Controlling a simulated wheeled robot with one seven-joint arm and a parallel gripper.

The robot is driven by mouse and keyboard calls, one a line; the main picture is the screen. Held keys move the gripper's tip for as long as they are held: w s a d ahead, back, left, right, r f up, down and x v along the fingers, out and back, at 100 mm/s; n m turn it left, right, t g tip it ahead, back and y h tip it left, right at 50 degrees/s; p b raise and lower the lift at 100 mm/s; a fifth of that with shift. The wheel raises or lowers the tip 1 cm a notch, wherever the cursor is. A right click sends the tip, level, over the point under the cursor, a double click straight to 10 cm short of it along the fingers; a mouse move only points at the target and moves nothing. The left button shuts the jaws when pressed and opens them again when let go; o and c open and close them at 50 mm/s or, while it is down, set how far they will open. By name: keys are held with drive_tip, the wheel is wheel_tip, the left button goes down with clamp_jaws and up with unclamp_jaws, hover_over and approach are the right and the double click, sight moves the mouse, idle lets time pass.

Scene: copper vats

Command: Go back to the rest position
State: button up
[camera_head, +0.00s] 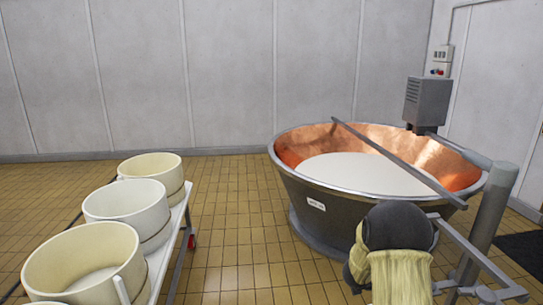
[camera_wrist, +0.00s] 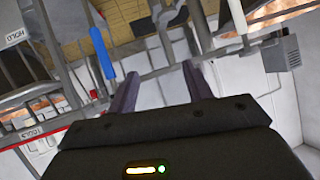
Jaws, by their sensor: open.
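My gripper (camera_wrist: 160,82) shows in the wrist view with its two dark fingers apart and nothing between them. A dark, rounded part with beige fabric, likely my arm, rises at the bottom right of the head view. My gripper cannot be made out in the head view. The large copper vat (camera_head: 300,145) stands to the right in the head view and holds white liquid (camera_head: 365,172). A grey bar (camera_head: 385,155) lies across its top.
White round tubs (camera_head: 125,203) stand on a low cart (camera_head: 165,250) at left. A motor box (camera_head: 428,101) and grey post (camera_head: 487,215) stand at the vat's right. Tiled floor (camera_head: 232,230) is clear between cart and vat. A blue handle (camera_wrist: 102,52) and metal bars show beyond my fingers.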

drive_tip(key=s+a+r+n+t+y+p, duration=0.15)
drive_tip(key=a+r+n+y, duration=0.25)
drive_tip(key=a, duration=0.5)
drive_tip(key=s+a+r+n+t+y+p, duration=0.15)
drive_tip(key=a+r+n+y, duration=0.3)
drive_tip(key=a, duration=0.45)
drive_tip(key=s+a+n+g+y, duration=0.1)
drive_tip(key=s+a+n+g, duration=0.1)
drive_tip(key=s, duration=0.8)
drive_tip(key=s+a+r+n+g+y+p, duration=0.1)
drive_tip(key=s+a+n, duration=0.3)
drive_tip(key=s, duration=0.6)
drive_tip(key=shift+s+a+n+g+y, duration=0.15)
drive_tip(key=shift+a+n+g+y, duration=0.2)
drive_tip(key=shift+n+g, duration=0.4)
